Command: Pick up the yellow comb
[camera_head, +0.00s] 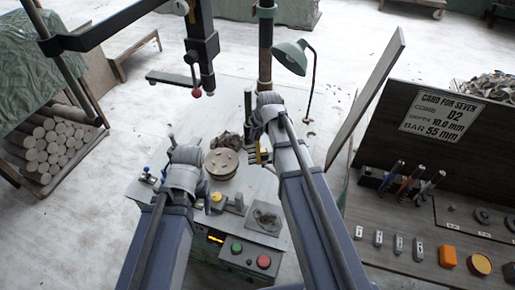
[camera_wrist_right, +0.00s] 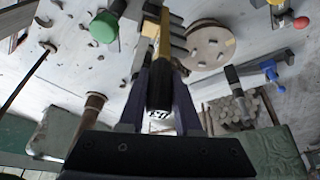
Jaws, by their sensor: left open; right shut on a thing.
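The yellow comb (camera_head: 261,155) hangs from my right gripper (camera_head: 253,129), its toothed end low beside the turntable. In the right wrist view the comb (camera_wrist_right: 166,42) shows a yellow edge and stubby teeth, with a dark handle end toward the camera. My right gripper (camera_wrist_right: 160,85) is shut on it. Whether the comb still touches the bench cannot be told. My left gripper (camera_head: 172,141) is open, to the left of the turntable and apart from the comb; its wrist hides much of it.
The round turntable (camera_head: 222,164) stands mid-bench, with clay trimmings (camera_head: 228,140) behind it. A green lamp (camera_head: 290,57) and a post (camera_head: 265,70) stand at the back. A tool board (camera_head: 440,125) is on the right; a log pile (camera_head: 45,150) is at the left.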

